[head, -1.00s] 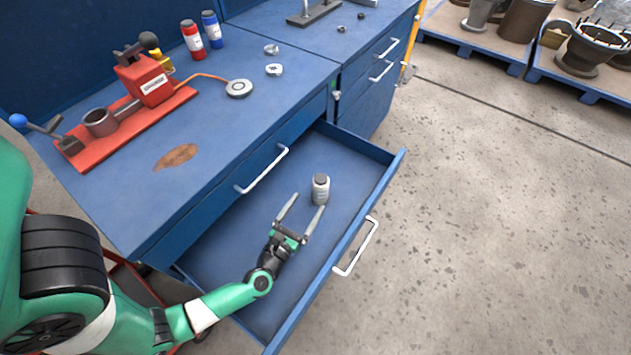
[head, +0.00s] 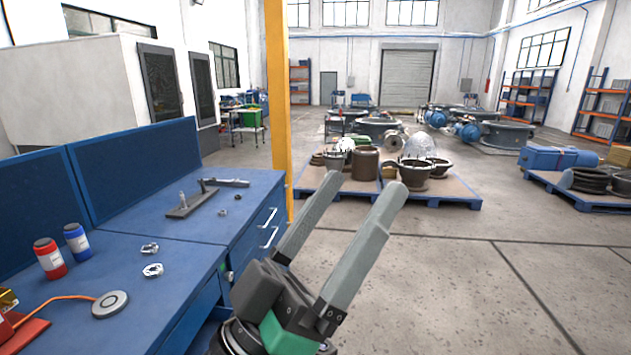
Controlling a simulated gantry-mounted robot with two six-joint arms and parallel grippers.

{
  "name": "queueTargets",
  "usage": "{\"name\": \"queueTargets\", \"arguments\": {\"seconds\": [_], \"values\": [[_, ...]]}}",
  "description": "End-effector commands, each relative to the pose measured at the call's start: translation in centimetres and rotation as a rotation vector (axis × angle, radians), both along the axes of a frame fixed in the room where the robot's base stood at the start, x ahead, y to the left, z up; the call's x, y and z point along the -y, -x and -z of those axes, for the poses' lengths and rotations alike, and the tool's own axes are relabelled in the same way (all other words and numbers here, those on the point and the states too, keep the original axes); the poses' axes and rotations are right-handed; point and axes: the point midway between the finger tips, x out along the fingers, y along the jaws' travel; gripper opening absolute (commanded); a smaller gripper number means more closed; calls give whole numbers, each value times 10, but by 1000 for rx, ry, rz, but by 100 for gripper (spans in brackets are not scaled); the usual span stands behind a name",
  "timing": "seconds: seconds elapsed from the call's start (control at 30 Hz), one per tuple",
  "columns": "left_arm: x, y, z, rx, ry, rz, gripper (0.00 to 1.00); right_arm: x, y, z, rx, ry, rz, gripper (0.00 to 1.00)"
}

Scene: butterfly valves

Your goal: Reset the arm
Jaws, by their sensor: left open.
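My left gripper (head: 342,218) is raised close to the camera at the bottom middle of the head view. Its two grey fingers point up and to the right, spread apart with nothing between them. It is in front of the right edge of the blue workbench (head: 190,253). My right gripper is not in view. The drawer's inside is not visible in this view.
On the bench stand a red bottle (head: 50,259), a blue bottle (head: 77,242), a round grey disc (head: 110,303) and a small fixture (head: 192,203). A yellow post (head: 278,100) rises behind. Pallets (head: 440,194) with metal parts lie beyond.

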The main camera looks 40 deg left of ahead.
Motion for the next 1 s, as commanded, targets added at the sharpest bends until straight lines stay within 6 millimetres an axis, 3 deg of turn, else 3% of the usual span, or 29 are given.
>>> {"name": "queueTargets", "arguments": {"seconds": [0.03, 0.1, 0.43, 0.57, 0.67, 0.77, 1.0], "values": [[-1, 16, -23, 45, -73, -100, 90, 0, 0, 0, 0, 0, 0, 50], [-4, 30, -40, 71, -143, -213, 90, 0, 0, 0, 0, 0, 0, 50], [-7, 35, -48, 76, -185, -281, 90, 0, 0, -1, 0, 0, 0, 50], [-7, 35, -66, 76, -184, -280, 90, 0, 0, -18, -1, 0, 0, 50], [-7, 35, -97, 75, -184, -279, 90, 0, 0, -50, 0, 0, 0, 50], [-7, 35, -143, 75, -183, -279, 90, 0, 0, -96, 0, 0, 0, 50], [-7, 35, -264, 75, -183, -277, 90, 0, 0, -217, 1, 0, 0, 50]]}}
